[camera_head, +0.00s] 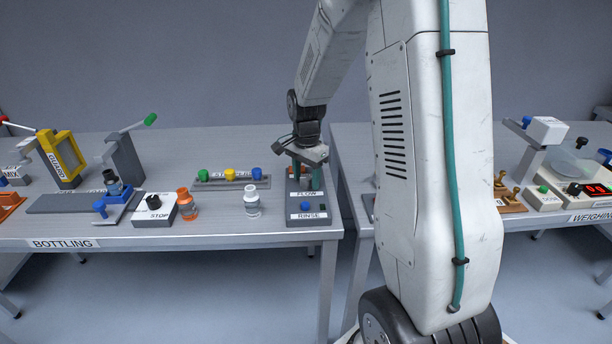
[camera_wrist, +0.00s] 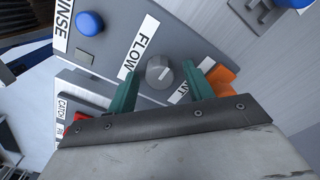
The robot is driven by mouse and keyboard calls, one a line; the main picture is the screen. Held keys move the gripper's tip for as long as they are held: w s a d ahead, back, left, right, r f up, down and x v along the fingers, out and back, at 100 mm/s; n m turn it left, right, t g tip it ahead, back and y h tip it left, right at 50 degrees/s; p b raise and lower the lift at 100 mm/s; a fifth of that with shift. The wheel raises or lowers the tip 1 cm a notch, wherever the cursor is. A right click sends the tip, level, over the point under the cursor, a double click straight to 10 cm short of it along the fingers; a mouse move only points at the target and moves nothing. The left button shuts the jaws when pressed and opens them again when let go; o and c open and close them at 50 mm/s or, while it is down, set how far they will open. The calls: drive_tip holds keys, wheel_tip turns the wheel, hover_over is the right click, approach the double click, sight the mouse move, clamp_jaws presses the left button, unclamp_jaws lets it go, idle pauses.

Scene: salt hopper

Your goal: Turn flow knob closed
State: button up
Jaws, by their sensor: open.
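The flow knob (camera_wrist: 159,73) is a round grey knob with a pale pointer line, on a grey panel beside the "FLOW" label (camera_wrist: 139,50) in the wrist view. My gripper (camera_wrist: 163,85) has two green fingers standing apart, one on each side of the knob. A gap shows between the knob and each finger, and nothing is held. In the head view my gripper (camera_head: 307,180) is over the panel (camera_head: 306,219) at the right end of the bottling table, and its fingers hide the knob there.
A blue rinse button (camera_wrist: 89,23) sits on the same panel, with an orange part (camera_wrist: 222,78) beside the right finger. A white bottle (camera_head: 252,202) and an orange bottle (camera_head: 186,204) stand left of the panel. A rack with colored caps (camera_head: 230,182) lies behind them.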

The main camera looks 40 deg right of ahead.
drive_tip(key=c, duration=1)
drive_tip(key=n, duration=0.4)
drive_tip(key=shift+n, duration=0.4)
drive_tip(key=n, duration=0.4)
drive_tip(key=shift+w+n, duration=0.1)
drive_tip(key=shift+n, duration=0.2)
drive_tip(key=n, duration=0.4)
drive_tip(key=shift+n, duration=2.2)
drive_tip(key=shift+r, duration=0.1)
